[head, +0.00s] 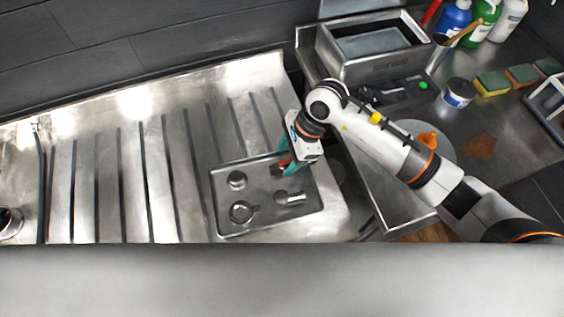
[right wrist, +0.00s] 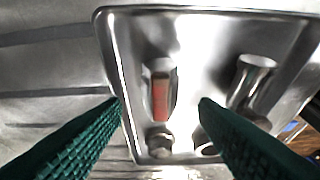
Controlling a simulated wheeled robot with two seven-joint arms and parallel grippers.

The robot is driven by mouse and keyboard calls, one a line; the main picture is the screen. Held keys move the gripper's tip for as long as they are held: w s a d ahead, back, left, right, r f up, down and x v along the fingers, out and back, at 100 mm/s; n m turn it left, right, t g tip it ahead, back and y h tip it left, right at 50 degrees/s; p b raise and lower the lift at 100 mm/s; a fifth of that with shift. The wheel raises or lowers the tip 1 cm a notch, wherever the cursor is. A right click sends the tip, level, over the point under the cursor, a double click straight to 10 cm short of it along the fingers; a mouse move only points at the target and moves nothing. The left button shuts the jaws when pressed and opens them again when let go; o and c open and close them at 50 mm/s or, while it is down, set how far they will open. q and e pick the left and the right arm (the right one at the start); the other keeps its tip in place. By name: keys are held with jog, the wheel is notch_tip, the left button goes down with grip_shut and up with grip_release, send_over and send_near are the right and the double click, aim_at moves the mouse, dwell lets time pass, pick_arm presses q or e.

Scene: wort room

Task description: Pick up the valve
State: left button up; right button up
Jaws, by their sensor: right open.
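The valve (head: 280,168), a small metal fitting with a red handle, lies in a shallow metal tray (head: 222,196) near its far right corner. In the right wrist view the valve (right wrist: 160,95) shows its red handle between my fingers, beyond the tips. My right gripper (head: 286,156) is open over that corner of the tray, with teal fingers that partly hide the valve in the head view. In the right wrist view the right gripper (right wrist: 160,104) has nothing between its fingertips. My left gripper is not in view.
The tray also holds a round metal part (head: 237,180), a ring-like clamp (head: 241,212) and a short metal cylinder (head: 290,198). It sits on a ribbed steel drainboard (head: 160,180). A steel basin (head: 375,62), bottles (head: 484,18) and sponges (head: 491,83) stand at the right.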

aim_at(283, 162)
jog(key=shift+x, duration=1.55)
jog(key=shift+a, duration=0.1)
jog(key=shift+c, duration=0.5)
jog(key=shift+r, duration=0.1)
jog(key=c, duration=1.1)
